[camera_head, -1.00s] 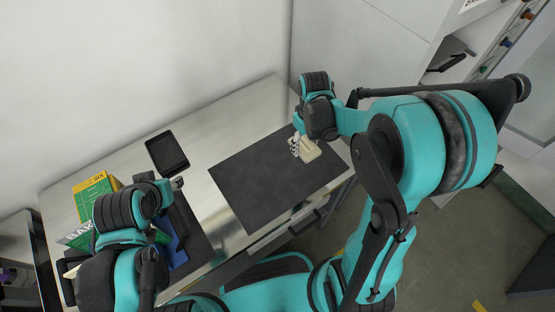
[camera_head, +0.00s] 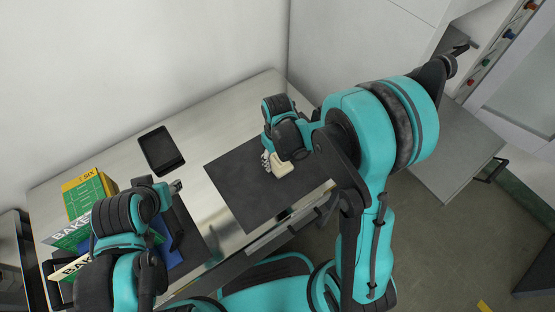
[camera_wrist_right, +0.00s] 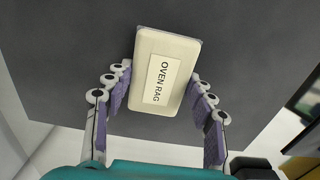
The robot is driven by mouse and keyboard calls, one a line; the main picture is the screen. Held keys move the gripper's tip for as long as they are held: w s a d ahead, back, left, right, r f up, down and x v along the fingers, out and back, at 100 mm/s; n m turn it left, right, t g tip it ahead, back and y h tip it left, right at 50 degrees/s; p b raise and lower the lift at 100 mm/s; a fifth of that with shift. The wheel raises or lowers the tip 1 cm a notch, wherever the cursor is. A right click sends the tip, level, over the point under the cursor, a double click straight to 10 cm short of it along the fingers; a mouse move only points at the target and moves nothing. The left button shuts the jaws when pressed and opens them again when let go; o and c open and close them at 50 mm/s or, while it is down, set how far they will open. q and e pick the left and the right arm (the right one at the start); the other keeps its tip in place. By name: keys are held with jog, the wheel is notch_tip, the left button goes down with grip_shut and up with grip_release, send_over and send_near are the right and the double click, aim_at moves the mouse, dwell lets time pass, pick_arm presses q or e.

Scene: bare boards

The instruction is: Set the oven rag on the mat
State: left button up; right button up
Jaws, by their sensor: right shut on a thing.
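The oven rag is a cream block-shaped pack (camera_head: 283,169) with a white label reading OVEN RAG, which shows upright in the right wrist view (camera_wrist_right: 150,42). My right gripper (camera_head: 272,163) is shut on it, with purple-padded fingers on both sides of the pack. The mat is a dark grey rectangle (camera_head: 240,192) on the metal table. The pack is over the mat's right part; whether it touches the mat I cannot tell. My left gripper (camera_head: 177,186) is over the table's left part, and its fingers are too small to read.
A black tablet-like tray (camera_head: 161,151) lies left of the mat on the metal table (camera_head: 118,165). Yellow-green boxes and books (camera_head: 88,195) stand at the far left, near my left arm. A grey cabinet (camera_head: 455,150) stands at the right.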

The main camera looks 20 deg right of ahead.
aim_at(277, 161)
jog(key=shift+f, duration=0.15)
jog(key=o, duration=1.2)
jog(key=shift+r, duration=0.2)
notch_tip(277, 161, up, 11)
jog(key=p, duration=0.4)
jog(key=s+d+r+m+t, duration=0.4)
jog(key=s+r+t, duration=0.3)
jog(key=s+r, duration=0.3)
jog(key=shift+d, duration=0.35)
